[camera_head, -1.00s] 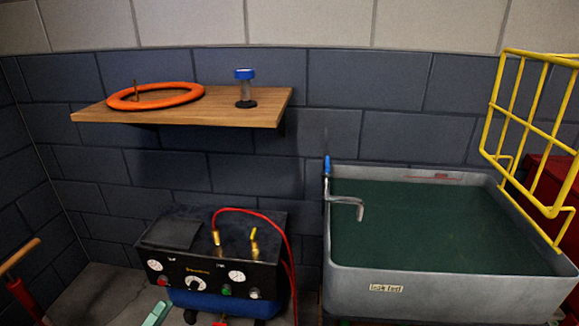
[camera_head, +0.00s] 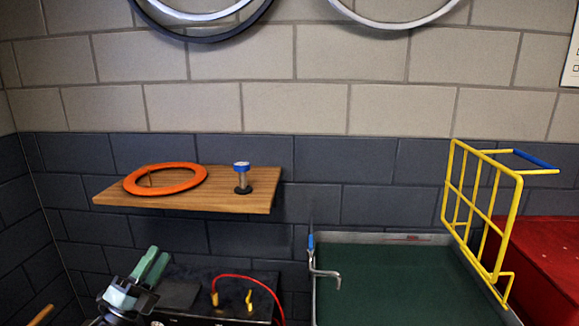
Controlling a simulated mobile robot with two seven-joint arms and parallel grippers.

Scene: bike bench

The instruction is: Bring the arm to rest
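My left gripper (camera_head: 150,268) shows at the lower left, with teal fingers on a grey body. It points up and to the right, in front of the black compressor unit (camera_head: 179,293). The two fingers lie close side by side, and I see nothing between them. Most of my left arm is below the picture's edge. My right gripper is not in view.
A wooden shelf (camera_head: 222,203) holds an orange ring (camera_head: 165,190) and a blue-topped post (camera_head: 242,178). A grey-rimmed green tank (camera_head: 400,281) stands at right, near a yellow wire rack (camera_head: 484,235) and red box (camera_head: 543,270). Wheels (camera_head: 205,35) hang above.

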